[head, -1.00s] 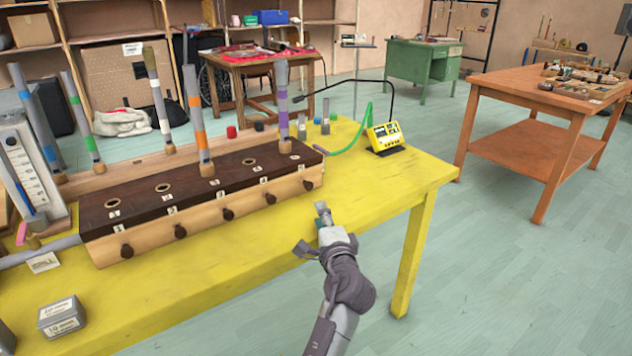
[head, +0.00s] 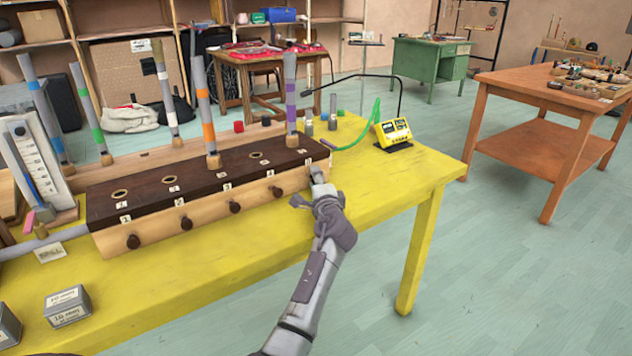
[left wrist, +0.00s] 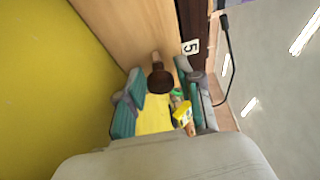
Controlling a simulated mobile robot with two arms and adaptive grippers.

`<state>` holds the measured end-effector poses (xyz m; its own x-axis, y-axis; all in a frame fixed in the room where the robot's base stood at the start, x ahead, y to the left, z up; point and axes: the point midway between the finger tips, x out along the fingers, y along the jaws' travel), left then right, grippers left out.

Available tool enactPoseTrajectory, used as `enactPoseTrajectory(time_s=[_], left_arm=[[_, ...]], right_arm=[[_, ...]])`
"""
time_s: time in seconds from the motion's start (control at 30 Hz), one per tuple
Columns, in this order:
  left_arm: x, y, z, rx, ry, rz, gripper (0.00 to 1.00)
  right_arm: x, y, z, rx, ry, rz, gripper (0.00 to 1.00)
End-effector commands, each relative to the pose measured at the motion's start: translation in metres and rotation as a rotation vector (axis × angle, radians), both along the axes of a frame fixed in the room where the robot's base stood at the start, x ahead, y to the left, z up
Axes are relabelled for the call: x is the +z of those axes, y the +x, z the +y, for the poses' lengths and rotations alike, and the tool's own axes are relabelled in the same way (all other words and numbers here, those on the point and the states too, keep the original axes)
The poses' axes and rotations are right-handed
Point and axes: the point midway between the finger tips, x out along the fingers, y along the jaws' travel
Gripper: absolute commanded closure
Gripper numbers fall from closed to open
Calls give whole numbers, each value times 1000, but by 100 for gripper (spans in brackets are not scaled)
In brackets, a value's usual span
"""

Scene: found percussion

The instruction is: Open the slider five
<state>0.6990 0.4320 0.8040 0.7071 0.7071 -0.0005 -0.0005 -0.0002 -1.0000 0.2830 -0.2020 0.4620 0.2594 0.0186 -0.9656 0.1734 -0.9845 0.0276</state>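The long wooden box (head: 215,206) with a dark top (head: 180,190) stands on the yellow table. Several round dark slider knobs line its front, such as the fourth knob (head: 276,192). Knob five is hidden behind my left gripper (head: 307,187) in the head view. In the left wrist view, a dark brown knob (left wrist: 160,80) on a pale stem sticks out from the wood front beside the label "5" (left wrist: 190,47). My left gripper (left wrist: 160,97) is open, its teal-padded fingers on either side of the knob; contact cannot be told. My right gripper is not in view.
A purple-banded tube (head: 291,95) and an orange-banded tube (head: 203,110) stand upright on the box. A yellow meter (head: 393,133) with a green hose sits behind right. The yellow table (head: 395,185) is clear right of my arm.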

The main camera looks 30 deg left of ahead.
Motion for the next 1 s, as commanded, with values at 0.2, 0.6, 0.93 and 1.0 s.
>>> enactPoseTrajectory(time_s=[0.2, 0.6, 0.93, 1.0], left_arm=[[0, 0, 0, 0, 0, 0, 69], [0, 0, 0, 0, 0, 0, 100], [0, -11, -26, -1, -1, 1, 100], [0, -12, -28, 1, -1, 1, 100]], right_arm=[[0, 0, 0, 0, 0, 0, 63], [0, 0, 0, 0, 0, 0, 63], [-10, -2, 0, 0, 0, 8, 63], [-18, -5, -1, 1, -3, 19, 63]])
